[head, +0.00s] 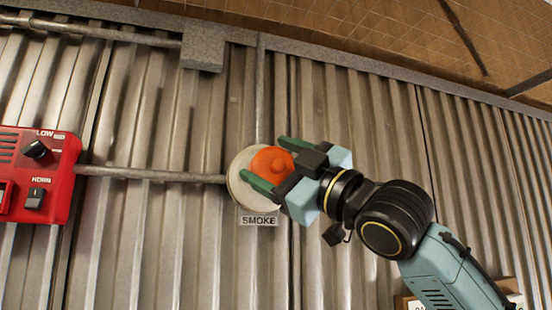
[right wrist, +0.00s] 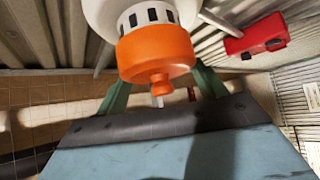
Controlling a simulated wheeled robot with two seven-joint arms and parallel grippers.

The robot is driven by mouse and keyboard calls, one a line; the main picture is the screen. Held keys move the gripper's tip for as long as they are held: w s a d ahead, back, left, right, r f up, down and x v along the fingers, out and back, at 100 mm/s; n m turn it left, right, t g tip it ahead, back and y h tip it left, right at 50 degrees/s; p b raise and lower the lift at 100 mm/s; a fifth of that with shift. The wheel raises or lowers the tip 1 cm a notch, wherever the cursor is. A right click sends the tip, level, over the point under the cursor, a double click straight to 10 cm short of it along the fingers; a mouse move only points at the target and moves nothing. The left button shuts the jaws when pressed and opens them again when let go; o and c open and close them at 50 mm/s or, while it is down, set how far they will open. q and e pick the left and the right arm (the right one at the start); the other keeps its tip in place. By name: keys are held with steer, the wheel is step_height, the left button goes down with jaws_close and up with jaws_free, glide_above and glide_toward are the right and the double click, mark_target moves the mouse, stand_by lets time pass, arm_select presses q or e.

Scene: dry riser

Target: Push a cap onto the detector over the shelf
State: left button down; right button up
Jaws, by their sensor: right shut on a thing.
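The detector (head: 238,190) is a round white unit on the corrugated wall, with a SMOKE label below it. The orange cap (head: 271,161) is in front of it and hides part of its face. My right gripper (head: 266,159) is shut on the cap, one green finger on each side. In the right wrist view the cap (right wrist: 157,54) sits in line with the detector (right wrist: 145,16), its rim against or very close to the slotted white body. The dark slots still show above the rim. I cannot tell how tightly it fits. My left gripper is not in view.
A red panel (head: 36,175) with black knobs is on the wall at the left. A metal conduit (head: 150,175) runs from it to the detector. A grey box (head: 203,48) is above. The wall right of my arm is clear. A partly hidden tan object is at the lower right.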

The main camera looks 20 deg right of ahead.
steer(key=shift+w, duration=0.35)
steer(key=shift+w, duration=0.8)
steer(key=o, duration=1)
steer(key=shift+o, duration=0.2)
steer(key=b+v, duration=0.5)
steer(key=v, duration=0.8)
